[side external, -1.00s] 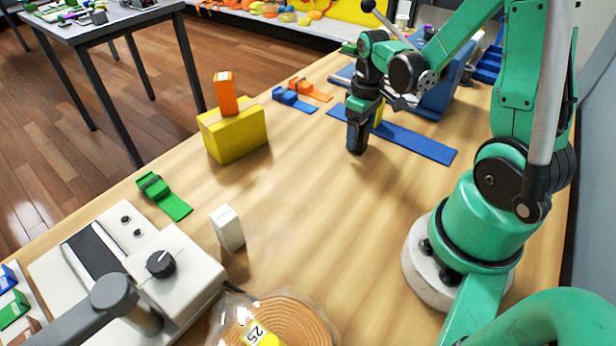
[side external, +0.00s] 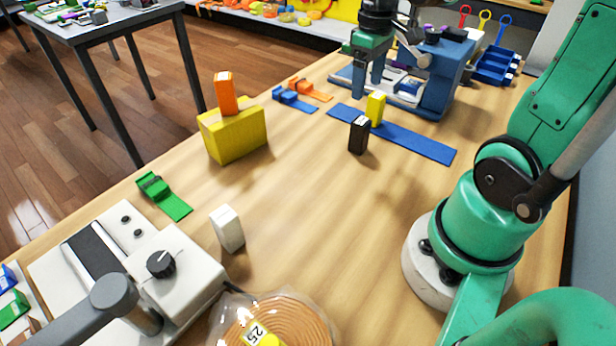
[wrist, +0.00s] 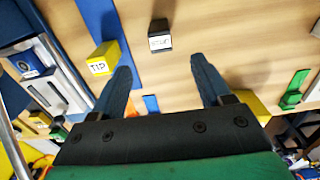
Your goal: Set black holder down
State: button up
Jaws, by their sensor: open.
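The black holder (side external: 358,135) is a small upright block standing on the wooden table, just in front of the blue strip (side external: 420,143). It also shows in the wrist view (wrist: 159,36) with a white label whose letters I cannot read surely. My gripper (side external: 368,80) is raised above and behind the holder, apart from it. In the wrist view my gripper (wrist: 165,75) has its two fingers spread wide with nothing between them. A yellow block (side external: 375,108) marked "TIP" stands on the blue strip beside the black holder; it also shows in the wrist view (wrist: 104,60).
A blue machine (side external: 440,80) stands behind the strip. A yellow box with an orange block (side external: 234,135) is to the left, a white block (side external: 228,229) nearer the front. Blue (side external: 294,99) and orange (side external: 308,90) clips lie at the back edge. The middle table is clear.

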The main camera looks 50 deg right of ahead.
jog(key=shift+r, duration=0.65)
jog(key=w+a+t, duration=0.1)
jog(key=a+t, duration=0.6)
jog(key=a, duration=0.7)
jog(key=shift+w+f, duration=0.35)
